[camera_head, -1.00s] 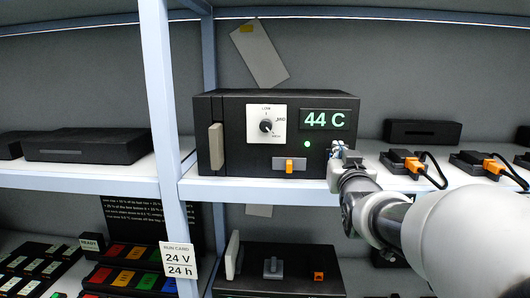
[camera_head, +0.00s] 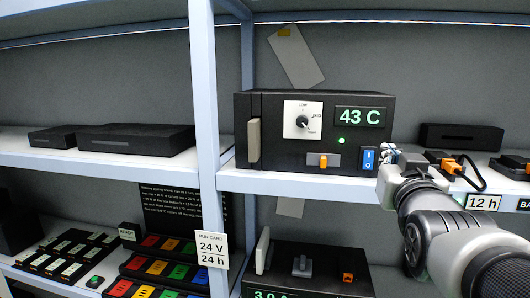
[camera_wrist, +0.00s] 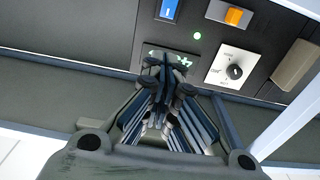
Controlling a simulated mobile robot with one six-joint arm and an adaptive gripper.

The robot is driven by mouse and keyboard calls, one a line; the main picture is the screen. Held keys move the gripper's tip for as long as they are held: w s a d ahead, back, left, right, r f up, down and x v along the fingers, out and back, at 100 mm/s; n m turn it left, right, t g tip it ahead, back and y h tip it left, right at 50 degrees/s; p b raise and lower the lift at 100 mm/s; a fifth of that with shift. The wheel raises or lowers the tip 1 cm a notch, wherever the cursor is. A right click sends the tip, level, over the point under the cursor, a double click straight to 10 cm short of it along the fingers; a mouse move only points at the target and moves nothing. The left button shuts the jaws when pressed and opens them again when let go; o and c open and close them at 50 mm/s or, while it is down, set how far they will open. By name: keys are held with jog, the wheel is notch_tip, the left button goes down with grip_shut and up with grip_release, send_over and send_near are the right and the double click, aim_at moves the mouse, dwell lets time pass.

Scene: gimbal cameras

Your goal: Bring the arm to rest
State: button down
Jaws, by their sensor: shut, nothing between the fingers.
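My arm (camera_head: 430,215) reaches in from the lower right in the head view. My gripper (camera_head: 384,153) is at its end, just right of the blue rocker switch (camera_head: 368,159) on the black box (camera_head: 265,130). Whether it touches the box cannot be told. In the wrist view my gripper (camera_wrist: 168,78) is shut and empty, its fingers overlapping the box's display. The box's display (camera_head: 360,117) reads 43 C and its green light (camera_head: 342,141) is lit. The dial (camera_head: 303,121) and orange switch (camera_head: 323,160) are uncovered.
The box stands on a shelf (camera_head: 290,184) behind a pale upright post (camera_head: 206,120). To its right are small black units with orange plugs (camera_head: 452,166) and a "12 h" card (camera_head: 483,203). A lower shelf holds coloured trays (camera_head: 160,268) and another black device (camera_head: 305,285).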

jog(key=s+a+f+n+g+y+b, duration=0.1)
jog(key=s+a+f+g+y+b, duration=0.2)
jog(key=f, duration=0.8)
jog(key=s+a+f+g+b, duration=0.2)
jog(key=s+a+f+b, duration=0.25)
jog(key=f, duration=0.65)
jog(key=s+a+f+n+g+y+b, duration=0.1)
jog(key=s+a+f+g+b, duration=0.2)
jog(key=s+f, duration=0.6)
jog(key=s+a+f+n+g+y+b, duration=0.1)
jog(key=s+a+f+g+b, duration=0.2)
jog(key=s+f, duration=0.6)
notch_tip(320, 180, down, 5)
jog(key=g+b, duration=0.2)
jog(key=b, duration=0.1)
